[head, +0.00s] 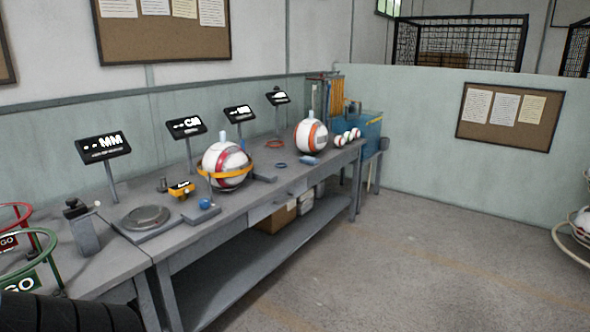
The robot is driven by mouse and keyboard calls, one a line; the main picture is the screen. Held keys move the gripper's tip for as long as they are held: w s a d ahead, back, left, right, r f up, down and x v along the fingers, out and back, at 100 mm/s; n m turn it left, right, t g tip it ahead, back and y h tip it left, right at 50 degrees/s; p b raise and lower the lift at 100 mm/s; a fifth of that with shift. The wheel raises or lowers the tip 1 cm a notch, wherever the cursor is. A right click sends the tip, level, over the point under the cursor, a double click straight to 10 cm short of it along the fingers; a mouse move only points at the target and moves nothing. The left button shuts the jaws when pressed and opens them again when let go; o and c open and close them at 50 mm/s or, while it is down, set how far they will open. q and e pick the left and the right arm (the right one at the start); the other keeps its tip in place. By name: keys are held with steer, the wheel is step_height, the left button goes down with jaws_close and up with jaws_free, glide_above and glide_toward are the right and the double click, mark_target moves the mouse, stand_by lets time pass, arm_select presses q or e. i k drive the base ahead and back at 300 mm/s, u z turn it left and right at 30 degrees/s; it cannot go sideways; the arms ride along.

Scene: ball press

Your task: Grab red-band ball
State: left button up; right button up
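A white ball with a red band (222,158) sits on the workbench near the middle of the view. A yellow-orange ring (226,177) runs around its lower half, and a pale nozzle-like piece stands at its top. A second white ball with an orange band (312,137) sits farther back on the bench. Neither of my grippers shows in the head view.
The long grey workbench (140,238) holds a round scale plate (146,217), small displays on posts and several small balls (340,140). Red and green hoops stand at the left end. A blue tank (368,128) is at the far end. The floor (430,240) right of the bench is clear.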

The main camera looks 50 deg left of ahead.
mark_target(224, 156)
steer(key=u, duration=0.4)
steer(key=i, duration=1.5)
steer(key=u, duration=1.25)
steer(key=i, duration=1.5)
steer(key=u, duration=1.5)
